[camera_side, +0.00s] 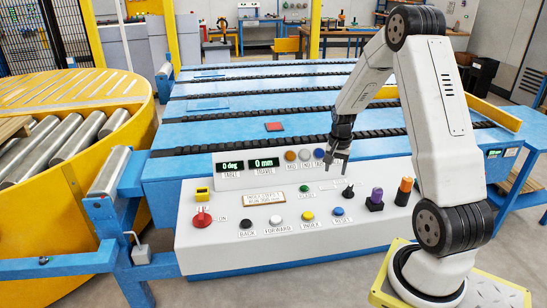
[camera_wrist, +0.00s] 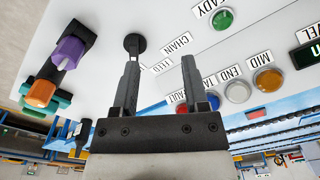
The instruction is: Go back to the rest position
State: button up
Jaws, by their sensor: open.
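My gripper (camera_side: 337,163) hangs over the right part of the sloped white control panel (camera_side: 240,250), pointing down. In the wrist view my gripper (camera_wrist: 160,75) shows two dark fingers apart, with nothing between them. A black knob (camera_side: 348,192) stands on the panel just below and right of the fingers. The knob (camera_wrist: 134,44) also shows in the wrist view, near the tip of the left finger; I cannot tell whether they touch. A purple-topped control (camera_side: 376,197) and an orange-topped control (camera_side: 404,190) stand to its right.
Behind is a blue conveyor table (camera_side: 250,133) with black chains and a red square (camera_side: 274,127). A yellow roller turntable (camera_side: 80,190) stands left.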

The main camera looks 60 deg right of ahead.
jog(key=w+a+r+n, duration=0.1)
jog(key=a+n, duration=0.1)
jog(key=a, duration=0.4)
jog(key=w+a+r+n+t, duration=0.1)
jog(key=a+r+n, duration=0.15)
jog(key=a, duration=0.25)
jog(key=w+a+r+n, duration=0.1)
jog(key=a+n, duration=0.2)
jog(key=a, duration=0.3)
jog(key=s+a+n, duration=0.3)
jog(key=a+n, duration=0.1)
jog(key=a, duration=0.2)
jog(key=s+a+r+n+t, duration=0.1)
jog(key=s+a+n, duration=0.2)
jog(key=a, duration=0.4)
jog(key=shift+s+a+n, duration=0.15)
jog(key=shift+a+n, duration=0.1)
jog(key=shift+n, duration=0.1)
jog(key=shift+o, duration=0.2)
